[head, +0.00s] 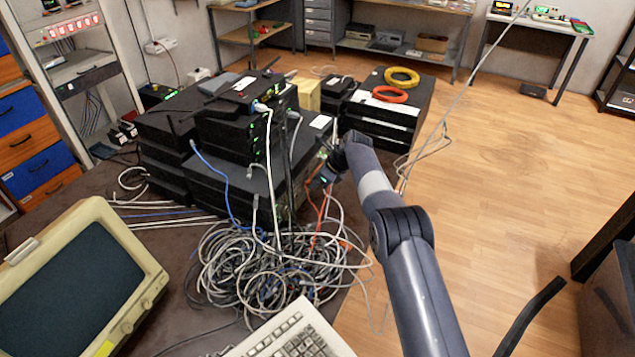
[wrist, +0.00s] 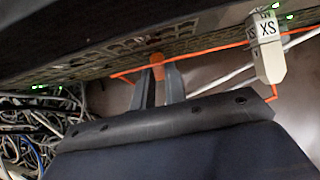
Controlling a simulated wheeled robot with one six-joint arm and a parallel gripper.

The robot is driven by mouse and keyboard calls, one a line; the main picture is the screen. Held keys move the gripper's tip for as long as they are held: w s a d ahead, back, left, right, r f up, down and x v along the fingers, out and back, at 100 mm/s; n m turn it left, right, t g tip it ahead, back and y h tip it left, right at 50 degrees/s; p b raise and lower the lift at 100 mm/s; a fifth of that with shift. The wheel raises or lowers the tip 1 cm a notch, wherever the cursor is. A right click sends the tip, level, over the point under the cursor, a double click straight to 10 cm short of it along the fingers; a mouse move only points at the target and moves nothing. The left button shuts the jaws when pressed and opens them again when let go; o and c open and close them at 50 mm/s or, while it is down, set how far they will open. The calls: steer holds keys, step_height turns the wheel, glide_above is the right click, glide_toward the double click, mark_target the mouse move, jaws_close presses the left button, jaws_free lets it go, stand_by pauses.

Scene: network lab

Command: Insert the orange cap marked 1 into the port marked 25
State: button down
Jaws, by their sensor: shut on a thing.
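My gripper (wrist: 160,78) is shut on the orange cap (wrist: 157,62) in the wrist view. The cap's far end is close to the port panel (wrist: 120,52) of a dark rack unit; I cannot tell whether it touches a port. No number is legible on the cap, and I cannot make out the port marked 25. In the head view my gripper (head: 325,178) is at the right side of the stacked equipment (head: 265,175), low and near the cables; the cap is too small to make out there.
An orange cable (wrist: 205,58) runs along the panel behind the cap. A white plug with an XS label (wrist: 267,45) hangs to the right. A large cable tangle (head: 265,265) lies below the stack, with a keyboard (head: 295,335) and an old monitor (head: 75,285) nearby.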

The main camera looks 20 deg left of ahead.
steer(key=shift+a, duration=0.15)
steer(key=c, duration=1.4)
jaws_free()
steer(key=shift+o, duration=0.2)
steer(key=shift+r, duration=0.15)
steer(key=b+v, duration=0.1)
steer(key=v, duration=0.9)
steer(key=shift+d+r, duration=0.2)
steer(key=shift+f, duration=0.1)
steer(key=p+x, duration=0.1)
steer(key=x, duration=0.9)
steer(key=shift+a+f, duration=0.2)
steer(key=shift+f, duration=0.05)
steer(key=shift+d, duration=0.1)
